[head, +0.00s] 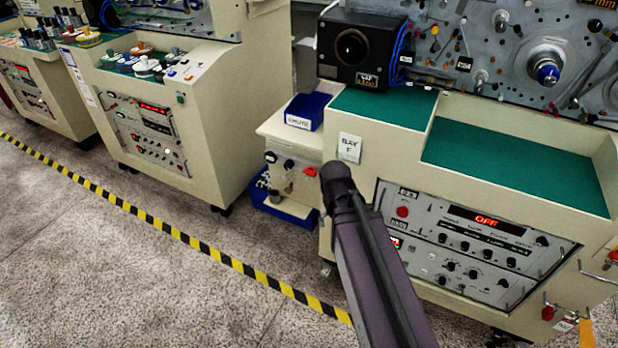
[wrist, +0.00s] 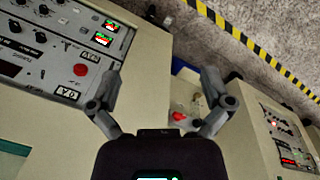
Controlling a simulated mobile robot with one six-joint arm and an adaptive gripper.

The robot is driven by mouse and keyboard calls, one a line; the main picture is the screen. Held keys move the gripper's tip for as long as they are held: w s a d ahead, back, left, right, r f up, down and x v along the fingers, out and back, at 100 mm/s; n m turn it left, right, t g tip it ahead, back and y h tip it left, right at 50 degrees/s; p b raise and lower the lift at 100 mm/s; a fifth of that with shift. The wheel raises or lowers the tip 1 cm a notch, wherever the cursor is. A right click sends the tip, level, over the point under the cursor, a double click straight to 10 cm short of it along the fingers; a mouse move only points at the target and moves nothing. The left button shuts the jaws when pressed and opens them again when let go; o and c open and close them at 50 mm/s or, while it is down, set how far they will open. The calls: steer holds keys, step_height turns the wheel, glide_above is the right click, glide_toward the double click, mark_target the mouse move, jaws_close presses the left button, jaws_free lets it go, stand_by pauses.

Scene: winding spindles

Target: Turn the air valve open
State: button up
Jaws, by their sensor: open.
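A small red handle (head: 310,172), which looks like the air valve, is on the front of the low cream cabinet between two machines in the head view. In the wrist view the red handle (wrist: 178,116) shows between my fingers, nearer the right one. Its turn position is too small to read. My gripper (wrist: 162,79) is open and empty, its two fingers spread apart. I see no contact with the handle. In the head view my arm's dark links hide the gripper.
A blue bin (head: 307,111) marked CHUTE sits on the low cabinet (head: 279,127). The Bay F machine's control panel (head: 470,240), its display reading OFF, is close to the right of my arm. A yellow-black floor strip (head: 185,238) runs along the machines; open floor lies in front.

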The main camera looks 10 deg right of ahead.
steer(key=w+d+f+m+t+h+b, duration=0.2)
steer(key=w+f+m+h+b, duration=0.15)
steer(key=w+f+b, duration=0.6)
steer(key=m+t+h+b, duration=0.45)
steer(key=t+b, duration=0.75)
steer(key=b, duration=1.6)
glide_toward(308, 174)
steer(key=s+a+f+n+h, duration=0.1)
steer(key=s+a+n+h, duration=0.1)
steer(key=shift+a, duration=0.1)
steer(key=shift+w, duration=0.1)
steer(key=x, duration=1.3)
steer(key=shift+w+f, duration=0.1)
steer(key=shift+w, duration=0.25)
